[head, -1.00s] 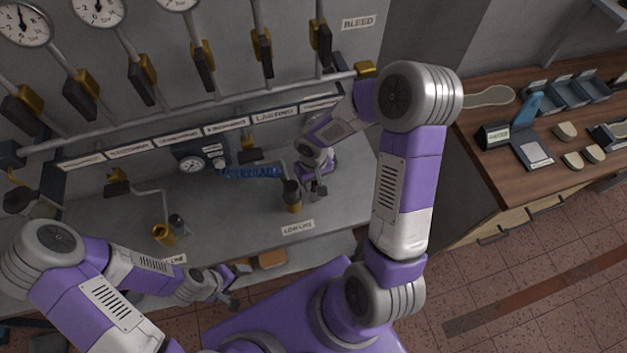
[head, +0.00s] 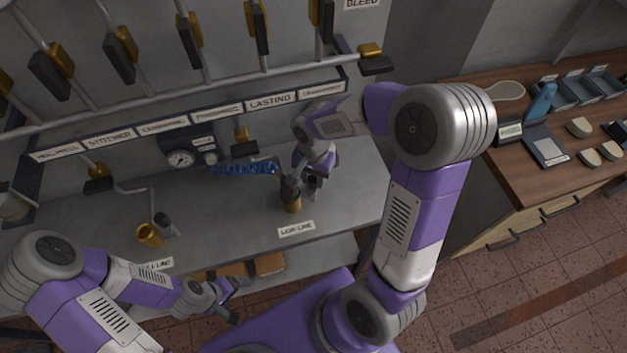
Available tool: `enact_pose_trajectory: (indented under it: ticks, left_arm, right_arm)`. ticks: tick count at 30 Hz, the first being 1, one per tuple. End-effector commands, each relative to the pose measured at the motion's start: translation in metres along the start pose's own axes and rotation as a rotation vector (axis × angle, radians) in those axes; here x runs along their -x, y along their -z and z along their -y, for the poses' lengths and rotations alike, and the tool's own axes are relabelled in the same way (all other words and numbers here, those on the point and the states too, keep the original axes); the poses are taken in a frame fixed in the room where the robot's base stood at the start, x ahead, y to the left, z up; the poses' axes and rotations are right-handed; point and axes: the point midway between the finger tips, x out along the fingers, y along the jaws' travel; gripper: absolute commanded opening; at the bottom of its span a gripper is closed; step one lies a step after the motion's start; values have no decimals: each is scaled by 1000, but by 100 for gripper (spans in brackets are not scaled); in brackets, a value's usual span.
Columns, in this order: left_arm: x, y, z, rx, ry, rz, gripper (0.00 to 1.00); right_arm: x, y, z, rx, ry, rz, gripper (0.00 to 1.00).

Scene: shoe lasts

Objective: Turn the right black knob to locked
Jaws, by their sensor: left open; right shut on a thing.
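The right black knob (head: 291,186) sits on a brass fitting (head: 292,205) on the grey bench, behind a white label lettered roughly "LOW LINE" (head: 296,229). My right gripper (head: 311,185) is at the knob's right side and shut on it; the arm partly hides the contact, and I cannot read the knob's lock position. A second dark knob (head: 162,221) stands beside a brass cup-like fitting (head: 149,236) at the left. My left gripper (head: 231,299) is open and empty, low in front of the bench, apart from both knobs.
A blue coiled hose (head: 243,168) and a gauge (head: 180,159) are behind the knobs. Pipes with black-handled brass valves line the wall above a label rail (head: 190,125). A wooden table (head: 515,170) with trays stands right.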

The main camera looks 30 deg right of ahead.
Motion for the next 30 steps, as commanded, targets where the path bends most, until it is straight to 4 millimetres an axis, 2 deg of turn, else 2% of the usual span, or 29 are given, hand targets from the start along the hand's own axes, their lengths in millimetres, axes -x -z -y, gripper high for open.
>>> enact_pose_trajectory:
  ticks: [6,18,30]
  left_arm:
    - [-11,1,4,0,0,0,89]
    - [-17,1,6,0,0,0,89]
    - [-17,1,6,0,0,0,89]
  right_arm:
    - [-1,0,0,-205,1,-1,3]
    - [1,1,0,-556,2,0,3]
    - [1,1,0,-755,2,2,3]
